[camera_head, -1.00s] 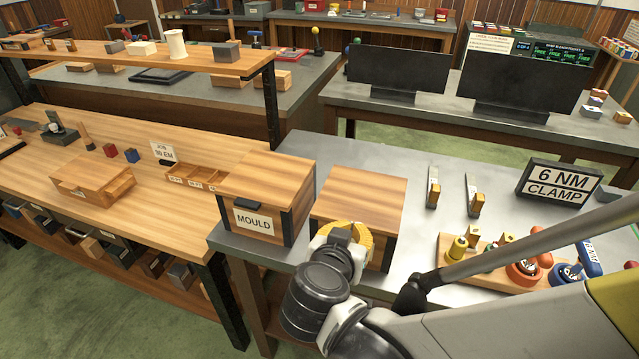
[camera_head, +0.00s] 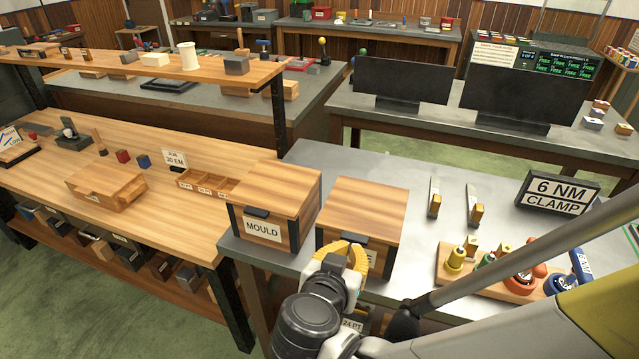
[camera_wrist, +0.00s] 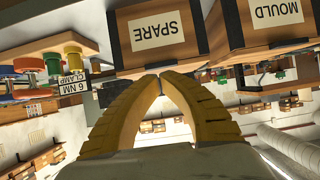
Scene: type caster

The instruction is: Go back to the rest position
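My gripper (camera_head: 350,256) has yellow ribbed fingers and hangs in front of the right-hand wooden box at the front of the grey bench. In the wrist view, which looks upside down, the fingertips (camera_wrist: 162,76) meet with nothing visible between them. The box marked SPARE (camera_wrist: 158,33) is just beyond the tips there. I cannot tell whether they touch it. In the head view, that box (camera_head: 362,207) has its lid down, and my gripper hides part of its front.
The MOULD box (camera_head: 275,205) stands close to the left. To the right are a board of coloured knobs (camera_head: 453,274), two upright tools and a 6 NM CLAMP sign (camera_head: 557,194). A wooden bench (camera_head: 130,200) is on the left. Green floor shows at lower left.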

